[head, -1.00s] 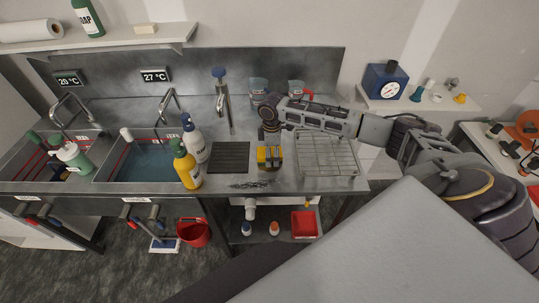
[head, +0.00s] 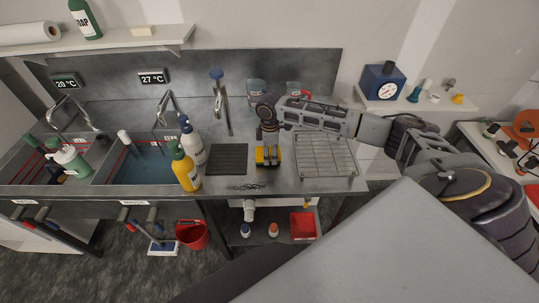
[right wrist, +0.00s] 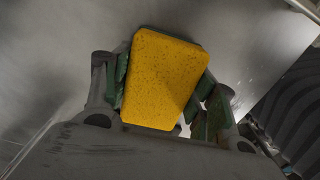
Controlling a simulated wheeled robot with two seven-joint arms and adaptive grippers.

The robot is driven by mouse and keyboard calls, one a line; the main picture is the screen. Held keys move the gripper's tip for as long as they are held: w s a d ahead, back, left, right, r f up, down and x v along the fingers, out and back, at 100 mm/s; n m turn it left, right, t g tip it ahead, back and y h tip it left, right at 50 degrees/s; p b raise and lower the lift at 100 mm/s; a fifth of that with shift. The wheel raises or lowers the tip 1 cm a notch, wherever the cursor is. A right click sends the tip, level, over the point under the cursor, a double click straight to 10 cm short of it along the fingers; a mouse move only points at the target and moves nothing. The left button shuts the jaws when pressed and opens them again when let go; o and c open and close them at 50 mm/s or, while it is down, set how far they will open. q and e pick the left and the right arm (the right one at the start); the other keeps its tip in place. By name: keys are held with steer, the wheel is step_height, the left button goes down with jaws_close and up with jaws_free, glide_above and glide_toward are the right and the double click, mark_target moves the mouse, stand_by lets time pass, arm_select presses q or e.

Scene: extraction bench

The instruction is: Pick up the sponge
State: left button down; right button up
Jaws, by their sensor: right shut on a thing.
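The yellow sponge (right wrist: 165,78) fills the middle of the right wrist view, between the two fingers of my right gripper (right wrist: 163,92). The green-padded fingers press against its left and right sides. In the head view the sponge (head: 261,160) shows as a small yellow patch on the steel counter, partly hidden by my right gripper (head: 267,150), which reaches down onto it from above. I cannot tell whether the sponge is clear of the counter. My left gripper is not in view.
A dark ribbed mat (head: 228,158) lies left of the sponge, and a wire drying rack (head: 325,156) stands to its right. Yellow (head: 185,168) and white (head: 192,143) bottles stand by the water-filled sink (head: 140,168).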

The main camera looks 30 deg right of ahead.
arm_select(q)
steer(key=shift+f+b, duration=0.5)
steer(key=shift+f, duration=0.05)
arm_select(e)
step_height(320, 180, up, 9)
steer(key=shift+r, duration=0.1)
